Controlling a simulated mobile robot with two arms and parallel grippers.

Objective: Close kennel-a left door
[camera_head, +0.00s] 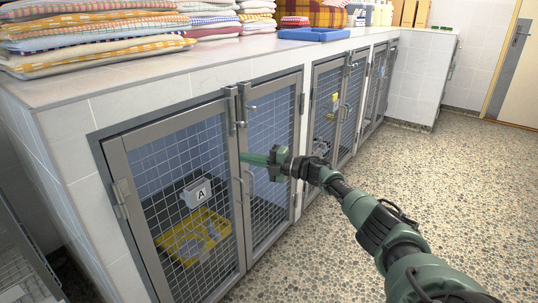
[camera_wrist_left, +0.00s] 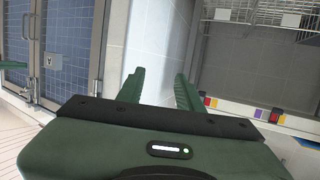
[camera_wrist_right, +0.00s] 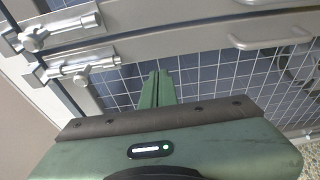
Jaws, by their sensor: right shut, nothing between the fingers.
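Bolt latches (camera_head: 237,118) sit at the top where the doors meet, and two show in the right wrist view (camera_wrist_right: 62,30). My right gripper (camera_head: 245,158) is shut and empty, its tips close in front of the meeting edges; contact is unclear. My left gripper (camera_wrist_left: 157,90) is open and empty, outside the head view.
A yellow tray (camera_head: 197,238) lies inside the kennel. More kennel doors (camera_head: 327,100) continue along the front. The speckled floor (camera_head: 455,160) at right is clear.

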